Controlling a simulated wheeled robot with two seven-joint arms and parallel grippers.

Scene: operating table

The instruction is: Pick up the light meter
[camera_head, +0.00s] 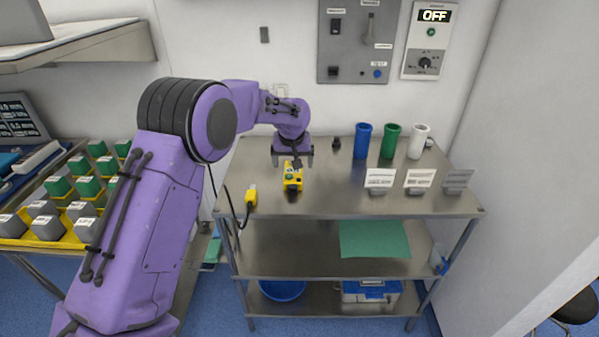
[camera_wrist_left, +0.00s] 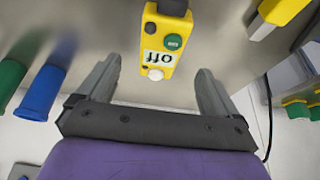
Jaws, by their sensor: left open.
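The light meter appears to be the yellow device (camera_head: 292,180) lying on the upper steel shelf near its left half. In the left wrist view the yellow device (camera_wrist_left: 161,55) shows a green button, a label reading "Off", a white dome and a black far end. My left gripper (camera_head: 292,158) is above and just behind it in the head view. In the left wrist view the open fingers (camera_wrist_left: 157,75) stand on either side of its near end, with gaps to both sides. They hold nothing. My right gripper is not in view.
Another yellow device (camera_head: 251,196) with a black cable lies to the left. Blue (camera_head: 362,141), green (camera_head: 390,141) and white (camera_head: 418,141) cylinders stand behind small label cards (camera_head: 380,179) at right. A wall panel (camera_head: 358,42) is behind. The shelf's front middle is clear.

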